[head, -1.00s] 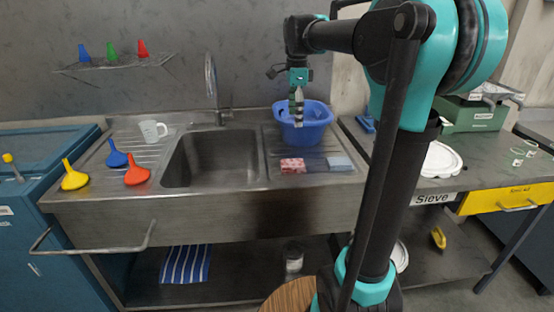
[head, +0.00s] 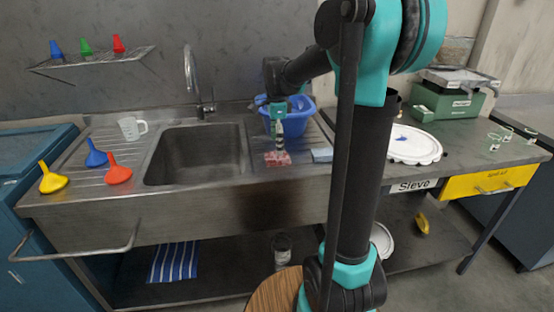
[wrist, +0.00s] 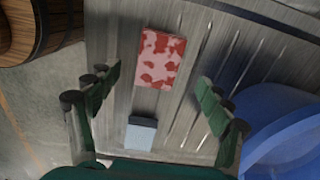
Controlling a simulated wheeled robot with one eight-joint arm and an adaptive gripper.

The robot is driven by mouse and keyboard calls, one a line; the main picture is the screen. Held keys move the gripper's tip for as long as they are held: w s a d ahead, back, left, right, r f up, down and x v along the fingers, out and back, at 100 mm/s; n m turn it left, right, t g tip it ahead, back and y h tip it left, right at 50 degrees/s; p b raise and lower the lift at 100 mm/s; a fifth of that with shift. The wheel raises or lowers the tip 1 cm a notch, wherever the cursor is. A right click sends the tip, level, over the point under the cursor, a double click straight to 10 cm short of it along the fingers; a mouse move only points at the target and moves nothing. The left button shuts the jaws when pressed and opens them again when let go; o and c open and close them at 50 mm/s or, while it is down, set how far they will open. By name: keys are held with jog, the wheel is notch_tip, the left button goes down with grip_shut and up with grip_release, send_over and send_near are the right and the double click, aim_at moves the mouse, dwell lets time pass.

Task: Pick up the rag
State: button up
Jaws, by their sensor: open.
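The rag, a folded red-and-white blotched cloth (head: 277,159), lies flat on the ribbed drainboard to the right of the sink basin. It also shows in the wrist view (wrist: 159,58), near the top middle. My gripper (head: 279,151) points down just over the rag in the head view and partly covers it. In the wrist view my gripper (wrist: 160,83) is open, its two fingers wide apart with nothing between them, and the rag sits a little beyond the fingertips. Whether the fingertips touch the drainboard cannot be told.
A small grey-blue block (head: 321,155) lies beside the rag. A blue tub (head: 298,121) stands behind it. The sink basin (head: 200,153) is left, with funnels and a jug (head: 132,128) beyond. A striped cloth (head: 174,262) lies on the lower shelf.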

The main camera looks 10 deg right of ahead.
notch_tip(320, 180, down, 4)
jog(key=shift+s+f, duration=0.1)
jog(key=shift+f, duration=0.05)
jog(key=c, duration=1.1)
jog(key=shift+c, duration=0.2)
notch_tip(320, 180, up, 20)
